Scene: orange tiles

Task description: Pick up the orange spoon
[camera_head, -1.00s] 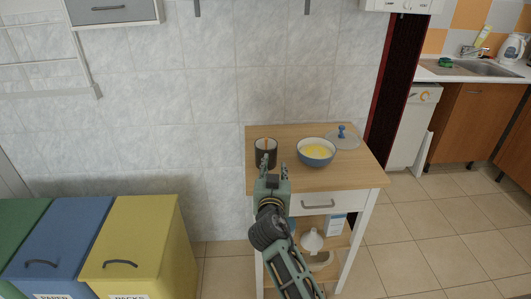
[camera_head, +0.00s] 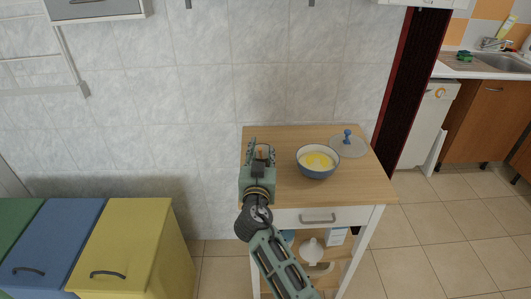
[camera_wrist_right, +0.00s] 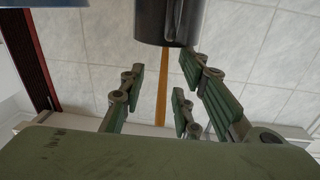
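The orange spoon stands in a dark cup on the wooden top of a small cart (camera_head: 300,193). In the wrist view the spoon's orange handle (camera_wrist_right: 162,95) sticks out from the dark cup (camera_wrist_right: 168,24), and its other end is hidden inside the cup. My right gripper (camera_head: 260,154) is over the left part of the cart top and hides most of the cup in the head view. In the wrist view its green fingers (camera_wrist_right: 163,78) are open on both sides of the handle, with gaps visible. My left gripper is not in view.
A blue bowl (camera_head: 317,173) with yellow contents stands right of my gripper. Behind it lies a clear lid with a blue knob (camera_head: 348,135). The tiled wall (camera_head: 210,100) is close behind. Yellow (camera_head: 125,240), blue and green bins stand at the left.

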